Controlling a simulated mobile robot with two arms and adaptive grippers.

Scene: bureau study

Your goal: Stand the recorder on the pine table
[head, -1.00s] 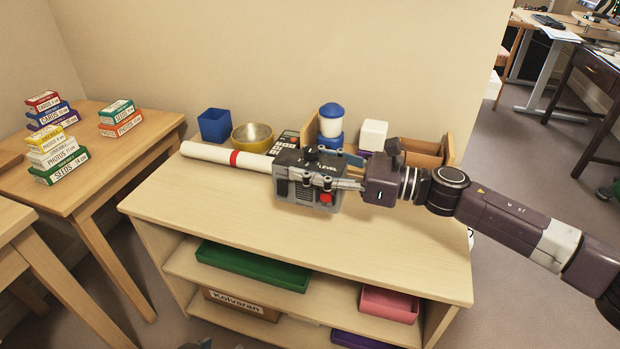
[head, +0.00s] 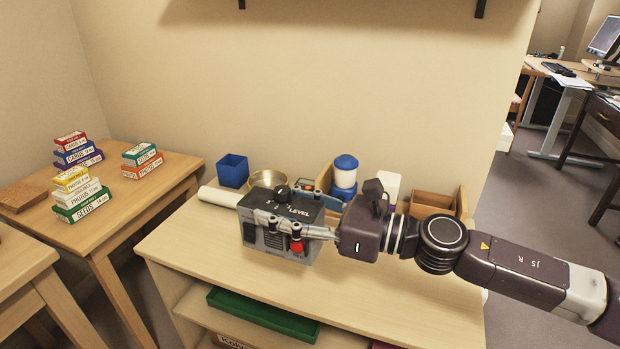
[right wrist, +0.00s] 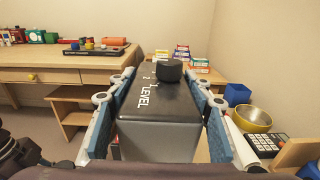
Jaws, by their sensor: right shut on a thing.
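The recorder (head: 280,228) is a grey and black box with a black knob, the word LEVEL on its top and a red button on its front. My right gripper (head: 298,232) is shut on it and holds it upright, seemingly above the shelf unit's top. In the right wrist view the recorder (right wrist: 160,115) sits between the two blue-padded fingers. A light wooden table (head: 140,200) stands at the left with stacks of labelled boxes; I cannot tell whether it is the pine table. My left gripper is out of view.
Box stacks (head: 82,192) take up the left table's middle. Another table corner (head: 25,262) is at lower left.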

